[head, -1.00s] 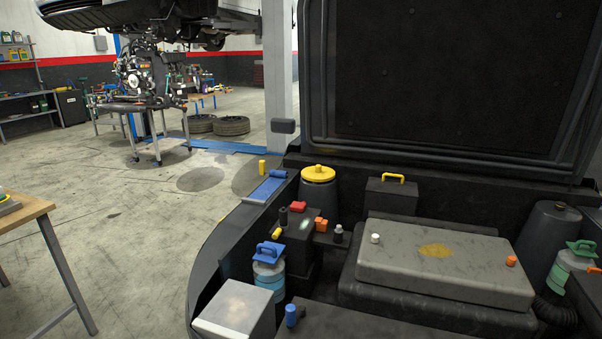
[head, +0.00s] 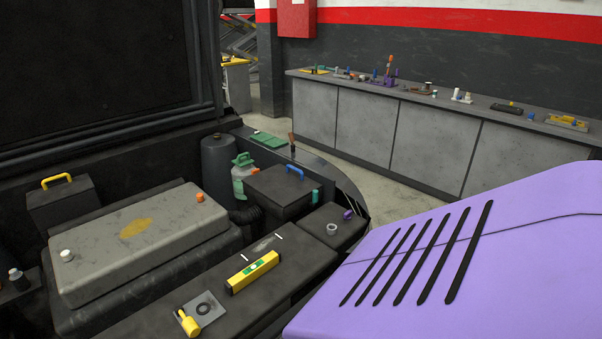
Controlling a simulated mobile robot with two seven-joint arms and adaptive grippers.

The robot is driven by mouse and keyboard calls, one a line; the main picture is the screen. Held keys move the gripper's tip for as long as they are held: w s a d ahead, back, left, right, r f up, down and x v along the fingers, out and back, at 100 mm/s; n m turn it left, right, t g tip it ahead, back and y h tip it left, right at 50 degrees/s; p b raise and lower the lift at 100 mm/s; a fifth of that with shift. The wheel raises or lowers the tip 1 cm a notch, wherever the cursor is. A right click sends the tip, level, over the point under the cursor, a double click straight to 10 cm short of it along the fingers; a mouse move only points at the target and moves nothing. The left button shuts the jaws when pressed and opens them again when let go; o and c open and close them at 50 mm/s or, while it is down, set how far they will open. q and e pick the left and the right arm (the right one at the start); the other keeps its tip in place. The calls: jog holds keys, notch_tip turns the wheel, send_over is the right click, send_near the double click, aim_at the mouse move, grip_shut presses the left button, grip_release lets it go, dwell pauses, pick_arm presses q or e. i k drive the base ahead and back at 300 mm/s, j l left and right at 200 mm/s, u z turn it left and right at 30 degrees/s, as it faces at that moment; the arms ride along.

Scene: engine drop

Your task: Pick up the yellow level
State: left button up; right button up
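The yellow level (head: 252,271) lies on a dark flat ledge at the front of the engine bay, in the lower middle of the head view. It is a short yellow bar with a green vial patch in its middle, and it lies slanted, its right end farther away. Nothing covers it. Neither of my grippers is in view.
A yellow-handled tool and a grey plate with a round hole (head: 204,309) lie left of the level. A grey ring (head: 332,229) lies to its right. The grey engine cover (head: 150,238) is behind. A large slotted purple surface (head: 540,240) fills the lower right. A workbench (head: 410,128) stands beyond.

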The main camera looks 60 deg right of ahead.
aim_at(247, 275)
jog(key=z, duration=1.5)
